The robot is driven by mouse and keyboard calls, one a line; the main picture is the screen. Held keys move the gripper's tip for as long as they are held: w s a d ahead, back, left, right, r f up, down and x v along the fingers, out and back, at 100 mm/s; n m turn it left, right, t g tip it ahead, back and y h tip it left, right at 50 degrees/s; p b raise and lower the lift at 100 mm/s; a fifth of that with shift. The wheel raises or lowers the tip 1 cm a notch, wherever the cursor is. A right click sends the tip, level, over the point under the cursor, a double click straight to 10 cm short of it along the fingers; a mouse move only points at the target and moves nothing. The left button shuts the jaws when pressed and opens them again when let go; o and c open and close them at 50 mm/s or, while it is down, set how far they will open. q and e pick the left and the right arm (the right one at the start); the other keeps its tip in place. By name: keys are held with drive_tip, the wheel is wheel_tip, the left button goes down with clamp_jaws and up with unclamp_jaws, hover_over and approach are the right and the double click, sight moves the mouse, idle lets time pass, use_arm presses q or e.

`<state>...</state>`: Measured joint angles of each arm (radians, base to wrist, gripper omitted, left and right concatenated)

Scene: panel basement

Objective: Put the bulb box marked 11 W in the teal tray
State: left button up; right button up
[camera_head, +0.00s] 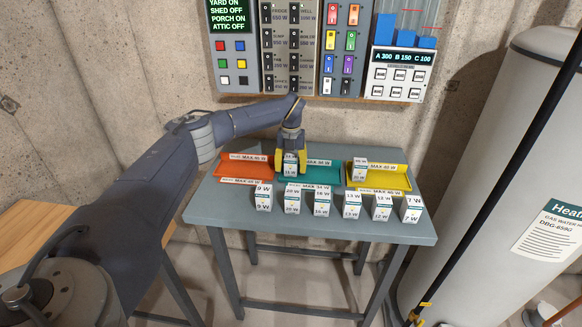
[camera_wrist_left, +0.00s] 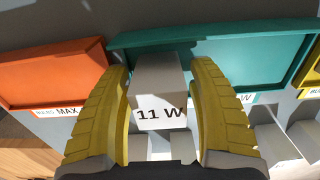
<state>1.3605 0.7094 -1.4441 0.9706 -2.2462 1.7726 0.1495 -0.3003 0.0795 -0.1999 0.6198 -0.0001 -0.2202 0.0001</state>
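The white and grey bulb box marked 11 W (camera_wrist_left: 160,105) is upright between the yellow fingers of my left gripper (camera_head: 290,161), which are closed on its sides. In the wrist view my left gripper (camera_wrist_left: 160,110) frames the box, and its 11 W label is readable. The teal tray (camera_head: 322,173) lies at the middle back of the table; the held box (camera_head: 290,168) is at its left end. In the wrist view the teal tray (camera_wrist_left: 225,60) shows behind the box. I cannot tell whether the box touches the tray. My right gripper is not in view.
An orange tray (camera_head: 238,171) is on the left and a yellow tray (camera_head: 395,182) with a bulb box (camera_head: 359,168) on the right. Several bulb boxes (camera_head: 321,203) stand in a row along the front of the grey table (camera_head: 225,212). A switch panel (camera_head: 290,45) hangs behind.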

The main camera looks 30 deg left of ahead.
sight(291, 157)
use_arm(q)
drive_tip(key=shift+r, duration=0.1)
wheel_tip(291, 157, up, 12)
drive_tip(key=shift+r, duration=0.1)
idle(0.5)
